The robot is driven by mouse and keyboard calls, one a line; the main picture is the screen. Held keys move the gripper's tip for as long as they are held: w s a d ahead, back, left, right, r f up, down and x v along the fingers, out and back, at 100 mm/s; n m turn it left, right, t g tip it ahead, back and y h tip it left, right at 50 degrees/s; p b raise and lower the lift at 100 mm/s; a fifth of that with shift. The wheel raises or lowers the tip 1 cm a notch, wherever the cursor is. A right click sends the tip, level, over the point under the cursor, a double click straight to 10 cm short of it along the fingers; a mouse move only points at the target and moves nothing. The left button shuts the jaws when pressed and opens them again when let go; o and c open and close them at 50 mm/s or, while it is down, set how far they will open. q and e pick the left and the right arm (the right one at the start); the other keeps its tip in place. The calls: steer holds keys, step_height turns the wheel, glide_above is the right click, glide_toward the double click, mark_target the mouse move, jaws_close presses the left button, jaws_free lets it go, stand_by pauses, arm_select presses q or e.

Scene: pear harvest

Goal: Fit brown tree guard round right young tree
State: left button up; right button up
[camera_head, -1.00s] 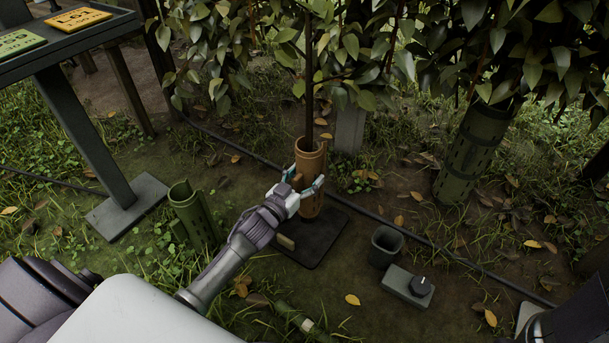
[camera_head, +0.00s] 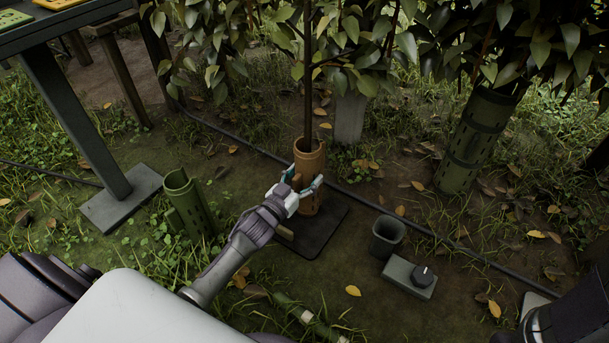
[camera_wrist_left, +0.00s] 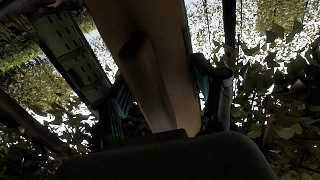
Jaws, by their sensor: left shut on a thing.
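The brown tree guard (camera_head: 309,163) is an upright open-topped tube with slots, above or on a dark square mat (camera_head: 325,236). My left gripper (camera_head: 304,187) is shut on its side, with one finger on each side of it. In the left wrist view the guard (camera_wrist_left: 150,60) fills the space between the fingers (camera_wrist_left: 165,100). A thin young tree trunk (camera_head: 308,85) runs down to the guard's mouth. I cannot tell for certain whether it stands inside the tube or just behind. My right gripper is out of view.
A green guard (camera_head: 190,205) stands at left, and another (camera_head: 477,140) surrounds a trunk at right. A green cup (camera_head: 387,237) and a box with a black knob (camera_head: 410,277) lie right of the mat. A black hose (camera_head: 365,197) crosses behind.

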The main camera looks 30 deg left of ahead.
mark_target(295, 185)
arm_select(q)
steer(key=o, duration=1.3)
steer(key=shift+s+a+r+p, duration=0.1)
steer(key=shift+s+r+p, duration=0.15)
steer(key=shift+s+p, duration=0.3)
steer(key=shift+s+a+r+p, duration=0.1)
steer(key=shift+s+r+p, duration=0.1)
steer(key=shift+s+p, duration=0.35)
steer(key=s+p, duration=0.2)
steer(key=shift+s+r, duration=0.15)
steer(key=shift+s, duration=0.2)
steer(key=shift+s+a+r+p, duration=0.1)
steer(key=shift+s+r+p, duration=0.1)
steer(key=shift+s+p, duration=0.3)
steer(key=shift+s+r+p, duration=0.15)
steer(key=shift+s+p, duration=0.15)
steer(key=shift+s, duration=0.3)
steer(key=shift+a, duration=0.1)
